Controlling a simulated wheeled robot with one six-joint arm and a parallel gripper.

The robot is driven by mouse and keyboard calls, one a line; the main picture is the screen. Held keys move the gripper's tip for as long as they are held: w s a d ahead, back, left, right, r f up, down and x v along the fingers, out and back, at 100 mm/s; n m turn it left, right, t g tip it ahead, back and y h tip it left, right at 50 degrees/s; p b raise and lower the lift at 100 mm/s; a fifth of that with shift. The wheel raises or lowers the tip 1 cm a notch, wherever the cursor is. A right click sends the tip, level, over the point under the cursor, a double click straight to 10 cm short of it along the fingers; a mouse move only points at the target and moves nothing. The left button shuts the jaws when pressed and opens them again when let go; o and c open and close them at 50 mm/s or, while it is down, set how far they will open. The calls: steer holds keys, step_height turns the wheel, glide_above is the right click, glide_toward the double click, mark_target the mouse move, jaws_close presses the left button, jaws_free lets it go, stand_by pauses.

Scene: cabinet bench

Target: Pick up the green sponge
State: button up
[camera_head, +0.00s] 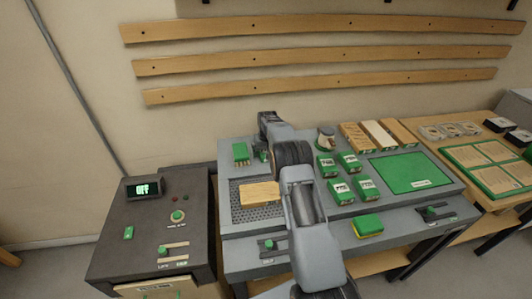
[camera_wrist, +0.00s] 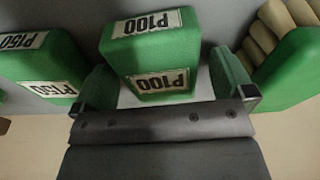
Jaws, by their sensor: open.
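The green sponge (camera_head: 368,226), green on top with a yellow layer below, lies on the grey bench top near its front edge, right of my arm in the head view. I do not see it in the wrist view. My gripper (camera_head: 262,152) is farther back and to the left, mostly hidden by my wrist, well apart from the sponge. In the wrist view my gripper (camera_wrist: 165,88) is open, with a green block marked P100 (camera_wrist: 152,45) showing between and beyond the fingers. I cannot tell whether they touch it.
A green holder of dowels (camera_head: 241,154) stands left of my gripper. Several green grit blocks (camera_head: 340,191) stand behind the sponge, near a green mat (camera_head: 410,172). A wooden block (camera_head: 259,194) lies on a perforated plate. A dark control cabinet (camera_head: 150,235) stands at left.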

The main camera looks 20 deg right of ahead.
steer(key=c, duration=1)
steer(key=shift+r, duration=0.15)
steer(key=shift+r, duration=0.5)
steer(key=s+a+r, duration=0.1)
steer(key=r, duration=0.1)
steer(key=s+a+r+b, duration=0.1)
steer(key=r, duration=0.1)
steer(key=s+a+r+b, duration=0.1)
steer(key=r, duration=0.2)
steer(key=shift+s, duration=0.2)
steer(key=s+a+r+b, duration=0.3)
steer(key=s+a+r, duration=0.1)
steer(key=s, duration=0.3)
steer(key=shift+s+a+r, duration=0.3)
steer(key=shift+a+r, duration=0.1)
steer(key=shift+a, duration=0.5)
